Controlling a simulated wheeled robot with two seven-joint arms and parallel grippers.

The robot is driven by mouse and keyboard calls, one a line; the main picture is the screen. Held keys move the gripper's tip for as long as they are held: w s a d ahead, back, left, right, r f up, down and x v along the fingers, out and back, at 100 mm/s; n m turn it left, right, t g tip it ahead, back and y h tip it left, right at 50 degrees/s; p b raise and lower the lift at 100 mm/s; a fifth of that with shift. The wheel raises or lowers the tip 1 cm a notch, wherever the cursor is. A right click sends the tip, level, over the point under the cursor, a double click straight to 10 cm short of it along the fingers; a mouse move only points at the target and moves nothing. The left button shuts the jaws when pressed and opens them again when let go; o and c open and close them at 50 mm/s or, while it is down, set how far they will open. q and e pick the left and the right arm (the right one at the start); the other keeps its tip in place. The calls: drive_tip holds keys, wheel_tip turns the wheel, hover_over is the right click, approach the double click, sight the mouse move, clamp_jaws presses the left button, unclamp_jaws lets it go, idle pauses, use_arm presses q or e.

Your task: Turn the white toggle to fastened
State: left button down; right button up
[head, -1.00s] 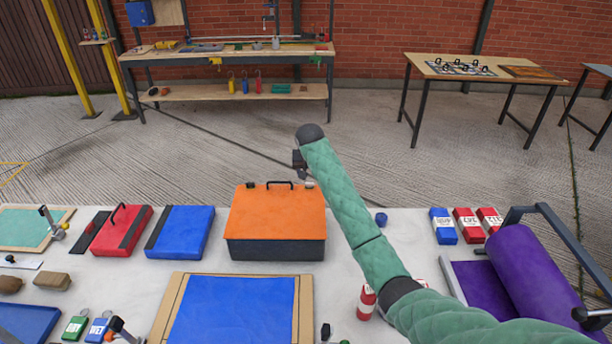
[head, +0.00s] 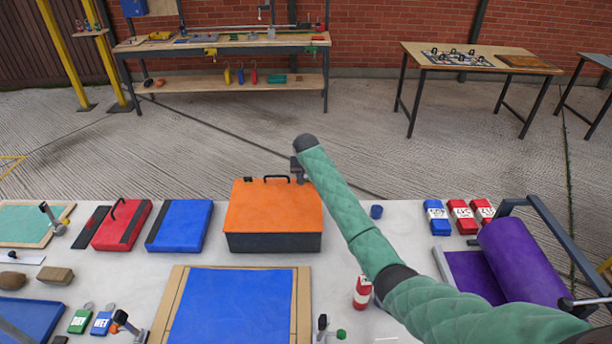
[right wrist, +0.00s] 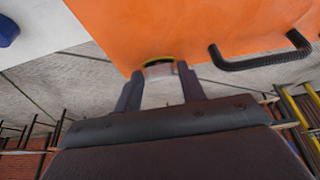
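The orange-lidded box (head: 262,207) stands at the back of the white table, its black handle on top. The white toggle (right wrist: 160,69), pale with a yellow and dark rim, is at the edge of the orange lid in the right wrist view. My right gripper (right wrist: 160,77) has its two fingers apart, one on each side of the toggle, very close to it. I cannot tell whether they press on it. In the head view my right gripper (head: 298,168) is at the lid's back right corner and hides the toggle. My left gripper is not in view.
A red case (head: 122,225) and a blue case (head: 180,226) lie left of the box. A blue panel on a wooden board (head: 303,300) lies in front. A red and white bottle (head: 362,292) stands under my right arm. A purple roll (head: 520,260) is at right.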

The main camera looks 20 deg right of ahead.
drive_tip(key=c, duration=0.6)
